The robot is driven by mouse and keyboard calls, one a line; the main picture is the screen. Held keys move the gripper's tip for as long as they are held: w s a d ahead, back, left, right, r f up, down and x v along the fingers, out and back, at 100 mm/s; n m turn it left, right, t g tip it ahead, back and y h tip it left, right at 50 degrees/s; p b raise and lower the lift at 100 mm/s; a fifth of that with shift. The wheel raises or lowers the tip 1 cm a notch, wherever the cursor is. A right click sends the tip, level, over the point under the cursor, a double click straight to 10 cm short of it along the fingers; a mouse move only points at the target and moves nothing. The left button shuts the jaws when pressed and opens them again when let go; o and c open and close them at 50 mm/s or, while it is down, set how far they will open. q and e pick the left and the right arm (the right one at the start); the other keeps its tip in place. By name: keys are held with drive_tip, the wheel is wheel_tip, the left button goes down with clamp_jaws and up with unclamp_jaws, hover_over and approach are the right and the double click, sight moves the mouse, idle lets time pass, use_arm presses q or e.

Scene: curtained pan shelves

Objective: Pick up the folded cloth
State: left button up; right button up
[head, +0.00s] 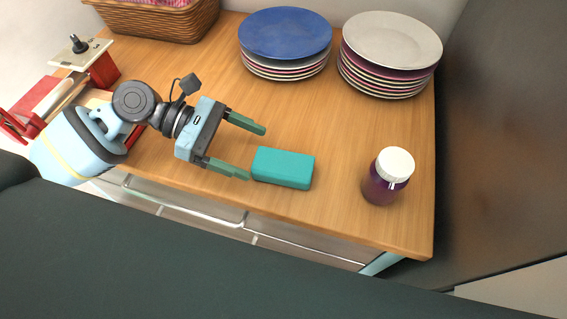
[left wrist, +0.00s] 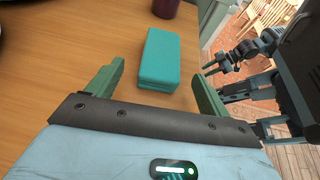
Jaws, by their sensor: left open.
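The folded cloth appears to be the teal block-shaped item (head: 283,168) lying on the wooden counter near its front edge. It also shows in the left wrist view (left wrist: 160,60), ahead of the fingers and between their lines. My left gripper (head: 248,150) is open and empty, with green fingers pointing right. In the head view, its nearer fingertip is right beside the left end of the teal item; I cannot tell whether they touch. The farther fingertip is above and left of the item. My right gripper does not show in the head view; an arm with a gripper (left wrist: 222,65) shows at the right of the left wrist view.
A purple jar with a white lid (head: 388,176) stands right of the teal item. A stack with a blue plate (head: 285,33) and a stack with a white plate (head: 392,42) stand at the back. A wicker basket (head: 160,20) is back left. Mid-counter is clear.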

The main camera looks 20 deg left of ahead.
sight(264, 160)
use_arm(q)
drive_tip(key=shift+f+x, duration=0.1)
drive_tip(key=shift+x, duration=1.2)
drive_tip(key=shift+f+x, duration=0.15)
drive_tip(key=shift+x, duration=1.15)
drive_tip(key=shift+s+a, duration=0.1)
drive_tip(key=shift+s, duration=0.05)
drive_tip(key=c, duration=1.1)
